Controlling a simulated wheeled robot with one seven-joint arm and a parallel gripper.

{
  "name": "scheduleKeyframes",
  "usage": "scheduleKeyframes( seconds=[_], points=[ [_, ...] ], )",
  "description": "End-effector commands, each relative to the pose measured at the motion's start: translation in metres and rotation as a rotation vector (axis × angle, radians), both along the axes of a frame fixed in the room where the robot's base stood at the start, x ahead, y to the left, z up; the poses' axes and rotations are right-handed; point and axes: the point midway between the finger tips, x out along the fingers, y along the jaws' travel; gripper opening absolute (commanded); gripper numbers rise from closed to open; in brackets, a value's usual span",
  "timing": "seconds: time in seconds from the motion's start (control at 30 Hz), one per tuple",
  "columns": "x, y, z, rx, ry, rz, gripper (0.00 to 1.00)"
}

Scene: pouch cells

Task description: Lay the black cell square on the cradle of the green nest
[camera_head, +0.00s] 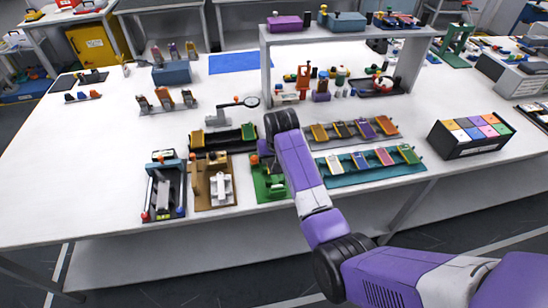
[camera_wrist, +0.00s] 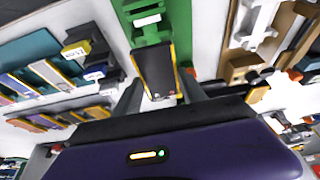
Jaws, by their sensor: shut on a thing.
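The black cell (camera_wrist: 157,72), a flat dark rectangle with a gold edge, is between the two fingers of my gripper (camera_wrist: 158,95) in the wrist view. My gripper is shut on it. The green nest (camera_wrist: 149,20) is just beyond the cell in that view, and the cell overlaps part of it. I cannot tell whether they touch. In the head view the green nest (camera_head: 268,190) stands near the table's front edge, partly covered by my arm. The cell and the fingertips are hidden there, and most of the cradle is covered by the cell in the wrist view.
A brown fixture (camera_head: 213,187) stands close left of the green nest, with a dark fixture (camera_head: 164,192) beyond it. A teal rack (camera_head: 369,168) of coloured cells is close on the right. A black-based rack (camera_head: 224,138) is behind. Bare white table lies farther left.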

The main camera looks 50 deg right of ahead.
Motion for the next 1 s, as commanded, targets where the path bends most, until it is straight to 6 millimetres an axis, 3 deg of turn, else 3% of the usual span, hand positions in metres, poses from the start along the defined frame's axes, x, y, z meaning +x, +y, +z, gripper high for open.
scheduleKeyframes(
  seconds=[0.6, 1.0],
  points=[
    [0.0, 0.0, -0.055, 0.001, 0.001, 0.0, 0.13],
    [0.0, 0.0, -0.058, -0.001, -0.001, 0.0, 0.13]
  ],
)
